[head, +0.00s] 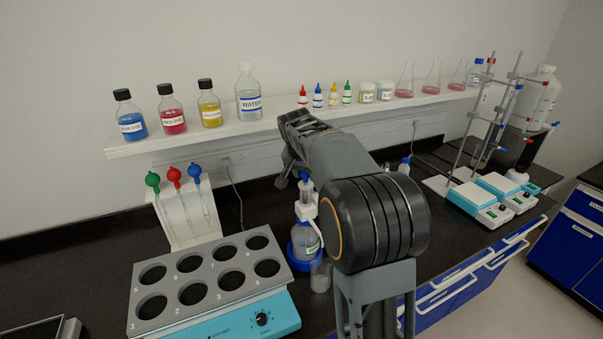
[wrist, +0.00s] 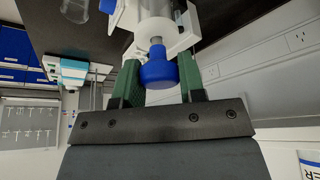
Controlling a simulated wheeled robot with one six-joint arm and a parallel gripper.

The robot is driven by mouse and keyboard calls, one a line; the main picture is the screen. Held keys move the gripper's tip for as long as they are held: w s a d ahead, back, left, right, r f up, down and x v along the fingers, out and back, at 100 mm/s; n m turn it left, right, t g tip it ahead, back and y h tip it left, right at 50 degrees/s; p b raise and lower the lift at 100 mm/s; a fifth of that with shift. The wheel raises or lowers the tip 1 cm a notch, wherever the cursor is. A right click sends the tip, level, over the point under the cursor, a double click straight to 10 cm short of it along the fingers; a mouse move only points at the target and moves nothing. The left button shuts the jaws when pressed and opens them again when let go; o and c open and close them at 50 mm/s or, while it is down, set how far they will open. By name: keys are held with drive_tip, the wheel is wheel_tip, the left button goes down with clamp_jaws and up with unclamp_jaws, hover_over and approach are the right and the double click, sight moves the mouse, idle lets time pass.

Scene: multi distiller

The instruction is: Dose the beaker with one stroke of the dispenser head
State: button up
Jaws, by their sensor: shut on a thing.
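The dispenser is a clear bottle (head: 305,243) in a blue ring base, with a white dispenser head (head: 305,210) and a blue top knob (head: 305,181). In the wrist view the blue knob (wrist: 158,70) sits between the green fingers of my gripper (wrist: 160,60). My arm covers part of the area right of the dispenser.
A grey block with several holes (head: 210,275) on a blue-fronted unit stands at the front left. A pipette stand (head: 183,222) is behind it. A wall shelf (head: 270,124) of bottles and flasks runs above. Stirrers and stands (head: 475,195) are at the right.

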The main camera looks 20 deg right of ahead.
drive_tip(key=shift+f+b, duration=0.3)
drive_tip(key=shift+f, duration=0.15)
drive_tip(key=o, duration=1)
drive_tip(key=shift+r, duration=0.1)
